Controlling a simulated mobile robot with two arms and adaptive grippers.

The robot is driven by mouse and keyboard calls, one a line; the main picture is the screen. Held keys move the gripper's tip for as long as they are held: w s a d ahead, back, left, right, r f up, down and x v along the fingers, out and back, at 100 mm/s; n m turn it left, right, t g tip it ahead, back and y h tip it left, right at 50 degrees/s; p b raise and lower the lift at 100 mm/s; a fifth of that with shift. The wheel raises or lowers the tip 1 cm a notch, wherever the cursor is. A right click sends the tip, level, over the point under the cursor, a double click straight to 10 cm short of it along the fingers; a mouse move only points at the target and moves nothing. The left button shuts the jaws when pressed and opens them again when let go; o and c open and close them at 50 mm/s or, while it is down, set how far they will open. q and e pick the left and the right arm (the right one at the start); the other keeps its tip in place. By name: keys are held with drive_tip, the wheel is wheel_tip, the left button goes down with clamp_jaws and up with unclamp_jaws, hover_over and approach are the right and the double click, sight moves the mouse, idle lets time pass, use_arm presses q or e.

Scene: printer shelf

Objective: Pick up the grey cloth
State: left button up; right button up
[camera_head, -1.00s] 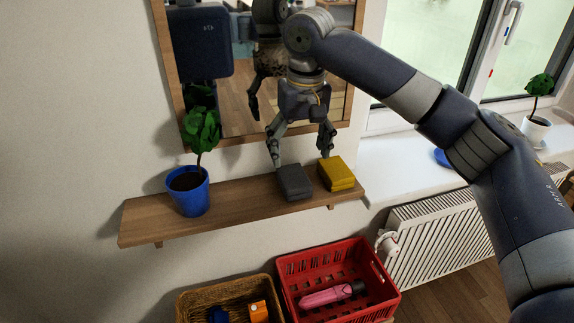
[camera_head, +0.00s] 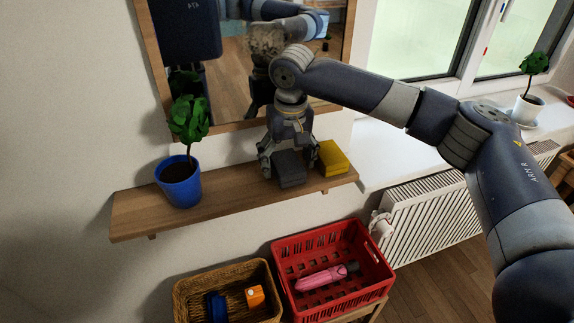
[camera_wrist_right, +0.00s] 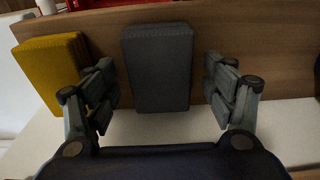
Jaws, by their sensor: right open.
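The grey cloth (camera_head: 289,168) is a folded block lying on the wooden shelf, just left of the yellow cloth (camera_head: 332,158). My right gripper (camera_head: 288,162) is down at the shelf, behind and around the grey cloth. In the right wrist view the grey cloth (camera_wrist_right: 157,67) shows between the two open fingers of the right gripper (camera_wrist_right: 164,82), with a gap on each side. The left-hand finger there is close to the yellow cloth (camera_wrist_right: 52,72); whether they touch I cannot tell. My left gripper is not in view.
The wooden shelf (camera_head: 232,190) also holds a plant in a blue pot (camera_head: 180,184) at its left. A mirror (camera_head: 232,100) hangs behind. Below are a wicker basket (camera_head: 190,308) and a red crate (camera_head: 372,285) with a pink item (camera_head: 322,278). A radiator (camera_head: 430,222) stands right.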

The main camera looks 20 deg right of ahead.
drive_tip(key=shift+w+f, duration=0.15)
drive_tip(key=shift+f, duration=0.4)
drive_tip(key=c, duration=1.1)
drive_tip(key=shift+r, duration=0.15)
drive_tip(key=shift+c, duration=0.2)
drive_tip(key=shift+r, duration=0.5)
drive_tip(key=shift+s+a+r+b, duration=0.15)
drive_tip(key=shift+r+b, duration=0.3)
drive_tip(key=shift+r, duration=0.75)
drive_tip(key=s+a+b, duration=0.1)
drive_tip(key=s+a, duration=0.2)
drive_tip(key=s, duration=0.4)
drive_tip(key=s+a+r, duration=0.1)
drive_tip(key=s+a, duration=0.3)
drive_tip(key=s, duration=0.3)
drive_tip(key=shift+a+r+b, duration=0.15)
drive_tip(key=shift+r+b, duration=0.1)
drive_tip(key=shift+b, duration=0.15)
